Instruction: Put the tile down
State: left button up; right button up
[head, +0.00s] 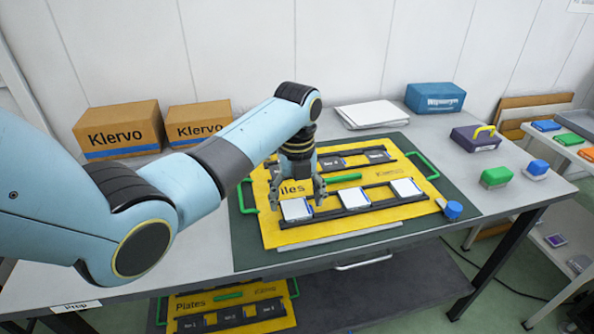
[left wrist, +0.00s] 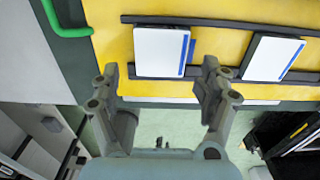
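White tiles with blue edges sit on the black rails of the yellow "Tiles" board (head: 270,232). The left tile (head: 297,210), the middle tile (head: 350,198) and the right tile (head: 405,187) form the front row. My left gripper (head: 298,195) is above the left tile. In the left wrist view my left gripper (left wrist: 162,84) is open, its fingers apart with gaps to both sides of the left tile (left wrist: 160,52). A blue strip shows beside that tile's right edge. The middle tile (left wrist: 272,57) is to the right. My right gripper is not in view.
A green handle (head: 247,197) stands at the board's left, and a blue-topped stamp or knob (head: 453,210) at its right corner. Klervo boxes (head: 118,128), white sheets (head: 372,114) and a blue case (head: 435,97) stand behind. Green (head: 496,177) and blue (head: 537,168) blocks lie right.

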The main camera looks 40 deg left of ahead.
aim_at(296, 210)
pick_arm(q)
notch_tip(296, 210, up, 10)
jog(key=shift+f, duration=0.2)
jog(key=shift+f, duration=0.1)
dwell(0.4)
